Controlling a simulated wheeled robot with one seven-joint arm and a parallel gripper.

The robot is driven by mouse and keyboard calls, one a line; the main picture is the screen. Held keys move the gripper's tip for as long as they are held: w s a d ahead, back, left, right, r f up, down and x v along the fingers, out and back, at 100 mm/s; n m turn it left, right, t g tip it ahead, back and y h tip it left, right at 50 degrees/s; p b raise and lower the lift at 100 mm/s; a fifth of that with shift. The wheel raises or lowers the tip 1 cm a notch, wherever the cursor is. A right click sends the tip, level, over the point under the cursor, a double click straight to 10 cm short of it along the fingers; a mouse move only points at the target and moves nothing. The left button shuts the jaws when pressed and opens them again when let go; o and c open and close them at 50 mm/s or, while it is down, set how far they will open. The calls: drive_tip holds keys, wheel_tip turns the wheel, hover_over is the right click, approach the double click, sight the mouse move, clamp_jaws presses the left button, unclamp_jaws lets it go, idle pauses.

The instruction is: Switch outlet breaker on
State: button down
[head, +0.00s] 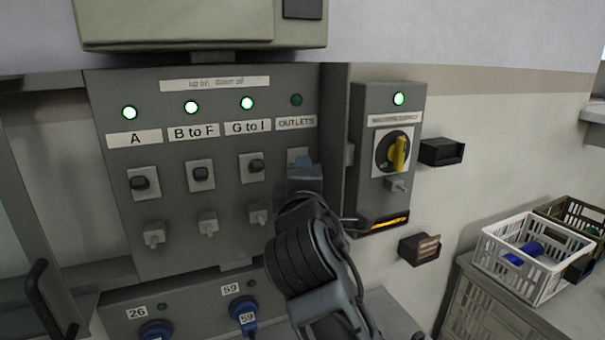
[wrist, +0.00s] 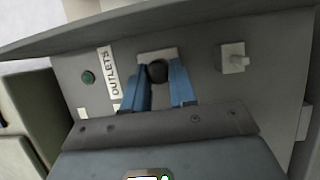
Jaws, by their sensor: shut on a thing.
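The breaker panel (head: 215,255) fills the left half of the head view. The label OUTLETS (head: 296,122) is at the right end of its row, with an unlit lamp (head: 296,100) above it. Below the label is the outlet breaker's pale plate (head: 297,154), mostly covered by my gripper (head: 303,172). In the wrist view the blue fingers of my gripper (wrist: 158,84) are on both sides of the breaker's dark round knob (wrist: 157,71), shut on it. The wrist view also shows the OUTLETS label (wrist: 108,74) and the dark lamp (wrist: 88,77).
The A, B to F and G to I lamps (head: 247,103) are lit green. Their switches (head: 201,173) are left of my gripper. A box with a yellow rotary handle (head: 400,152) stands close right. Blue plugs (head: 243,310) are below. A white crate (head: 532,270) is far right.

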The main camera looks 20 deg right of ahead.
drive_tip(key=shift+w+r+n+g+y, duration=0.1)
drive_tip(key=shift+r+n+g+y, duration=0.25)
drive_tip(key=shift+g, duration=0.65)
drive_tip(key=shift+w+r+n+g+y, duration=0.15)
drive_tip(key=shift+r+n+g, duration=0.35)
drive_tip(key=shift+g, duration=0.5)
drive_tip(key=shift+w+r+n+g+y, duration=0.1)
drive_tip(key=shift+r+n+g+y, duration=0.2)
drive_tip(key=shift+r+g, duration=0.5)
drive_tip(key=shift+f, duration=0.2)
drive_tip(key=c, duration=1)
unclamp_jaws()
drive_tip(key=shift+s, duration=0.15)
drive_tip(key=b+v, duration=0.1)
drive_tip(key=v, duration=0.6)
drive_tip(key=shift+r, duration=0.3)
drive_tip(key=shift+s+a, duration=0.1)
